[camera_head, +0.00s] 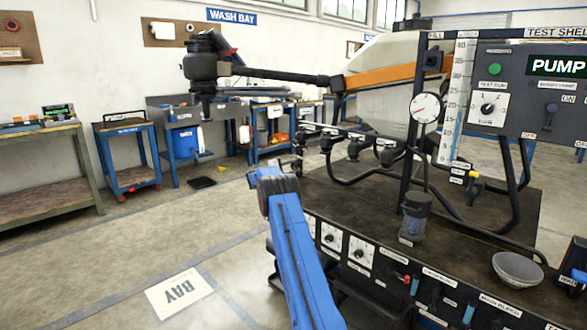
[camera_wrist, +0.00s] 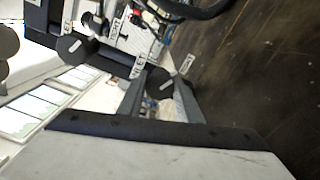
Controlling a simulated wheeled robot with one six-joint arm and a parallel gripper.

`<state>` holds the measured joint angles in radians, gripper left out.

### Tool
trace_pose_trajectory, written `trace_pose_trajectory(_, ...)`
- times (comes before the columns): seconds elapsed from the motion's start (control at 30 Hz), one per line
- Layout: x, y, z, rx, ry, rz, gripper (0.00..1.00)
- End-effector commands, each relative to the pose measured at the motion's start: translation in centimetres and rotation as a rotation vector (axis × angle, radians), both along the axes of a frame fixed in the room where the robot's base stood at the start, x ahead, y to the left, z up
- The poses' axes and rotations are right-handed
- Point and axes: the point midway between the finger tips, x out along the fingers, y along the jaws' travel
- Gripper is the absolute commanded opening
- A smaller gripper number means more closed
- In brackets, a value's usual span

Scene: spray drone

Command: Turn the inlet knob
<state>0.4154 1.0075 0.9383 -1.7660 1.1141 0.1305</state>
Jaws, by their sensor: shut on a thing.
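The inlet knob (camera_wrist: 158,80) is a dark round knob with a white mark, beside a label of which I read "NLET" in the wrist view. My gripper (camera_wrist: 157,94) has its two grey fingers at either side of this knob and is shut on it. In the head view my gripper (camera_head: 292,163) is at the left end of the test shelf's pipe rail, mostly behind my blue arm. The inlet knob cannot be made out clearly there. A second dark knob (camera_wrist: 75,47) with a white mark sits farther left in the wrist view.
Black curved pipes (camera_head: 350,182) and a pressure gauge (camera_head: 425,107) stand right of my gripper. A dark bench top (camera_head: 455,225) holds a clear filter bowl (camera_head: 414,218) and a grey bowl (camera_head: 517,269). The floor at left is open.

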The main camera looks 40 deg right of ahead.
Motion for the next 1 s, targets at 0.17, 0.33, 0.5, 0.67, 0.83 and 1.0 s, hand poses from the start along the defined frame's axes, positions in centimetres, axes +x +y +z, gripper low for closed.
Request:
trace_pose_trajectory(0.17,-0.1,0.0,-0.3,0.002,0.003,-0.002,0.34)
trace_pose_trajectory(0.33,0.0,0.0,-0.2,0.001,0.003,-0.002,0.5)
trace_pose_trajectory(0.5,0.0,0.0,-0.1,0.001,0.002,0.0,0.5)
trace_pose_trajectory(0.67,0.0,0.8,-0.1,0.001,0.002,0.001,0.5)
trace_pose_trajectory(0.83,-0.2,3.4,0.0,0.001,0.003,0.002,0.5)
trace_pose_trajectory(1.0,-0.4,6.8,-0.1,0.001,0.003,0.002,0.5)
